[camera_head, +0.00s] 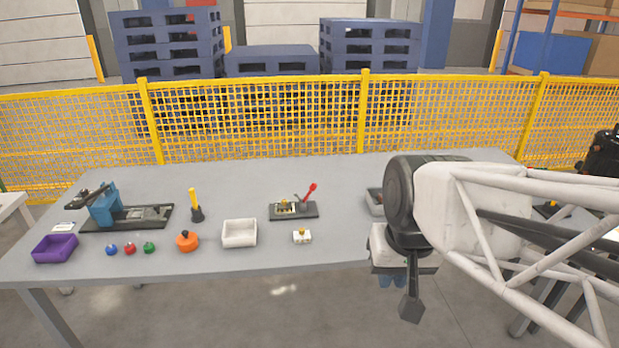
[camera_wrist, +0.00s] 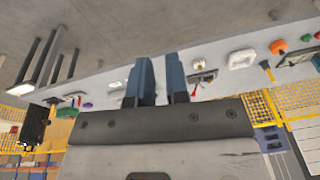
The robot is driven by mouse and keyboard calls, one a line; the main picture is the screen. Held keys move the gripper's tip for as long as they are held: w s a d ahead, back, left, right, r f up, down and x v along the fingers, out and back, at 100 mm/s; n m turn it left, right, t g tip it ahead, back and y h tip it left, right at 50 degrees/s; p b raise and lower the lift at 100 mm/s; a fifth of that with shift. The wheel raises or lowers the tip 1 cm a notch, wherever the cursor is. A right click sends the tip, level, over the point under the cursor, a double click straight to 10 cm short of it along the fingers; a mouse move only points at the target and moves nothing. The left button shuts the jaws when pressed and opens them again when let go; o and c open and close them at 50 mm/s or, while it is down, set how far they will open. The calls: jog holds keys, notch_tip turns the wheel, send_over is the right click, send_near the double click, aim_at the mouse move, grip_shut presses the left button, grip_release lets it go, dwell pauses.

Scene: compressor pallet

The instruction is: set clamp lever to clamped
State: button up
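A small clamp with a red-tipped lever (camera_head: 311,188) stands on a black base plate (camera_head: 306,215) right of the table's middle. The lever is raised and leans up to the right. A light block with yellowish parts (camera_head: 285,207) sits on the plate's left side. My gripper (camera_head: 392,281) hangs in front of the table's front edge, right of and apart from the clamp. In the wrist view, my gripper (camera_wrist: 162,80) shows two blue fingers apart with nothing between them. The clamp's red lever (camera_wrist: 194,91) is small there, beyond the right finger.
A white bin (camera_head: 239,234), orange knobbed piece (camera_head: 187,241), yellow-handled tool (camera_head: 194,204), blue-and-black fixture (camera_head: 104,207) and purple tray (camera_head: 54,248) stand left. A small yellow-knobbed block (camera_head: 302,237) lies before the clamp. A grey bin (camera_head: 374,203) is partly hidden behind my arm. Yellow fence (camera_head: 250,120) runs behind.

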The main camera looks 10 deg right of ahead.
jog(key=w+m+y, duration=0.1)
jog(key=w+m, duration=0.1)
jog(key=w, duration=0.3)
jog(key=w+m+g+y, duration=0.1)
jog(key=w+m, duration=0.1)
jog(key=w, duration=0.3)
jog(key=w+a+m+y, duration=0.1)
jog(key=w, duration=0.4)
jog(key=shift+w+r+m+g+y, duration=0.1)
jog(key=shift+w+m+g+y, duration=0.05)
jog(key=shift+m+g+y, duration=0.2)
grip_shut()
jog(key=w+d+f+m+y, duration=0.2)
jog(key=w+f+m, duration=0.2)
jog(key=w, duration=0.6)
jog(key=w+d+f+m+t+y, duration=0.1)
jog(key=w+d+f+m+y, duration=0.15)
jog(key=w, duration=0.65)
jog(key=w+d+f+m+y, duration=0.15)
jog(key=w+f+m, duration=0.3)
jog(key=w, duration=0.55)
jog(key=w+d+f+m+t+y, duration=0.3)
jog(key=w+d+f+m, duration=0.3)
jog(key=w+f, duration=0.4)
jog(key=shift+w+d+f, duration=0.25)
jog(key=shift+w+d, duration=0.2)
jog(key=shift+w, duration=1)
jog(key=shift+a+m, duration=0.15)
jog(key=shift+m, duration=0.1)
